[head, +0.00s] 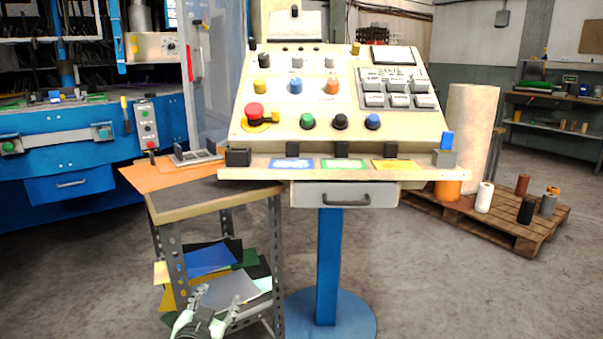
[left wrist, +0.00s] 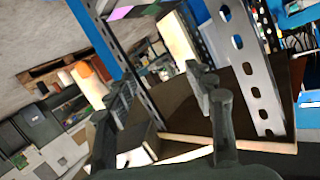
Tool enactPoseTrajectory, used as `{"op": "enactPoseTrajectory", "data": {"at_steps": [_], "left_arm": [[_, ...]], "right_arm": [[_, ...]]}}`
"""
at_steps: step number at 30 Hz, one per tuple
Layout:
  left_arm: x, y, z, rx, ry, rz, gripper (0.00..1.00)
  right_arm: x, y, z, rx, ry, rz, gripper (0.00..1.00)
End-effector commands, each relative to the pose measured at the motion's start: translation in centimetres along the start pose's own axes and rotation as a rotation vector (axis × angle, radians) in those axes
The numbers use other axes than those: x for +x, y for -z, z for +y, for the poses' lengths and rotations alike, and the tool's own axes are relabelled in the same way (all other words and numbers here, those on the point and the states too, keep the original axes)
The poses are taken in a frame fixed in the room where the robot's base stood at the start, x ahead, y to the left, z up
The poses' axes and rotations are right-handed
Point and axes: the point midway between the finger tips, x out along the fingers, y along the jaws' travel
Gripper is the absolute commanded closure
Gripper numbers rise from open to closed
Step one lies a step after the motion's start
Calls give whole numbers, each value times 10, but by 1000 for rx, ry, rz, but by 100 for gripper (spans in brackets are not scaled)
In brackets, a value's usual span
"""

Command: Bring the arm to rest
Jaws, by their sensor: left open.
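My left gripper (head: 216,299) shows at the bottom of the head view, low in front of the small metal-legged cart (head: 170,212). Its fingers are spread and nothing is between them. In the left wrist view my left gripper (left wrist: 160,84) also shows two dark fingers apart and empty, with a perforated metal post (left wrist: 245,70) behind them. The wrist picture is strongly tilted. My right gripper is in neither view.
A control console (head: 340,120) on a blue post (head: 328,265) stands just right of the gripper. Coloured sheets (head: 208,260) lie on the cart's lower shelf. A blue machine (head: 70,150) stands left, a wooden pallet (head: 500,228) right. The right foreground floor is clear.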

Motion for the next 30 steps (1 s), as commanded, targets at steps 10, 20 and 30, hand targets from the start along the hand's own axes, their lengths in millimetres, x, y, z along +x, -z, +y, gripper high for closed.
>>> {"op": "enactPoseTrajectory", "data": {"at_steps": [10, 20, 30], "left_arm": [[-139, -228, 5, -68, -40, -665, 46], [-250, -310, 14, -87, -114, -1006, 46], [-257, -314, 14, -87, -119, -1024, 46]], "right_arm": [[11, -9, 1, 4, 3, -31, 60], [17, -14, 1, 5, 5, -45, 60], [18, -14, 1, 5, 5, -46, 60]]}}
